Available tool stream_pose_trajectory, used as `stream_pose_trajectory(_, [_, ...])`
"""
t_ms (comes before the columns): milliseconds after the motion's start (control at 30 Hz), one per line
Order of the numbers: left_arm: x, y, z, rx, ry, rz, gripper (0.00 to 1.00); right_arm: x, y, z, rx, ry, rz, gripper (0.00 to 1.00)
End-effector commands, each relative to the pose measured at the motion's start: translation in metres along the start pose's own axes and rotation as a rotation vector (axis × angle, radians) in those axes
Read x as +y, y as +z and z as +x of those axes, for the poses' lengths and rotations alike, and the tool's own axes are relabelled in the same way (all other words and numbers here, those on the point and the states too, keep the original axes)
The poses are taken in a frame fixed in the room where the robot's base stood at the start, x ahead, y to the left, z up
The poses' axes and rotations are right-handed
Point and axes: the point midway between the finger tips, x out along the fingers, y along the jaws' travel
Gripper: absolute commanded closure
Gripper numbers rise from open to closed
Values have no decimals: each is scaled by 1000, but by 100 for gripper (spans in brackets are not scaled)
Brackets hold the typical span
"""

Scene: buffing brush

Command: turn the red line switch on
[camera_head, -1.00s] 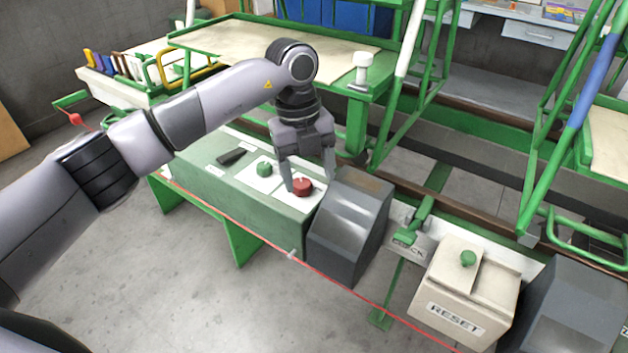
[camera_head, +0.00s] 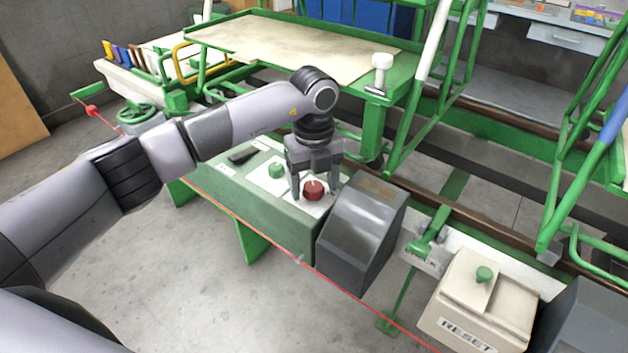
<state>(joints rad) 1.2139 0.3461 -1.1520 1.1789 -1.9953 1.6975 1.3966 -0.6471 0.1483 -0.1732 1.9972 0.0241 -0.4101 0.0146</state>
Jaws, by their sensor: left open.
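The red line switch (camera_head: 314,190) is a round red knob on a white plate, on top of the green control box (camera_head: 262,208). My left gripper (camera_head: 314,195) points down over it with its fingers apart, one on the left and one on the right of the knob. I cannot tell whether the fingers touch the knob. My right gripper is not in view.
A green knob (camera_head: 276,170) and a black handle (camera_head: 242,156) lie left of the red switch. A dark grey sloped box (camera_head: 362,232) stands close on its right. Further right are a green lever (camera_head: 430,232) and a beige RESET box (camera_head: 478,305). A red cord (camera_head: 300,260) runs along the front.

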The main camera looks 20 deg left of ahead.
Motion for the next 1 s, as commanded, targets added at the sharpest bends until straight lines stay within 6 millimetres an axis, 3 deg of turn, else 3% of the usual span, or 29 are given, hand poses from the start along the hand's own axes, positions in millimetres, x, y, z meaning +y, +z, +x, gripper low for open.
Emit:
stream_pose_trajectory(100, [0, 0, 0, 0, 0, 1, 31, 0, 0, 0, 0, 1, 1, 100])
stream_pose_trajectory(300, [0, 0, 0, 0, 0, 1, 87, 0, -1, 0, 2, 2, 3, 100])
stream_pose_trajectory(667, [0, 0, -1, 0, 0, 46, 87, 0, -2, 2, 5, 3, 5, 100])
stream_pose_trajectory(1000, [1, 0, 0, -1, 1, 281, 87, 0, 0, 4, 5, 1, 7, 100])
